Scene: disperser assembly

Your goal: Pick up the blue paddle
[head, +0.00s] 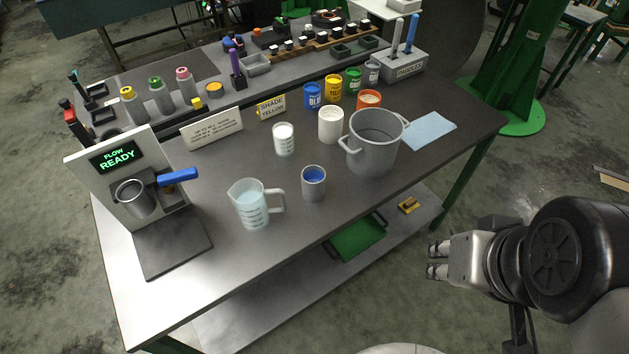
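A grey holder labelled PADDLES (403,70) stands at the back right of the bench. Two upright paddles stand in it: a left one (397,35) and a right one (411,34). My gripper (433,260) is at the lower right, off the bench's front edge and far from the holder. Its two fingers are apart with nothing between them.
A large grey pot (374,142) with handles and a light blue cloth (428,131) lie between my gripper and the holder. Paint cans, including a blue one (313,96), stand left of the holder. A clear jug (250,205) and a grey cup (313,183) are near the front.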

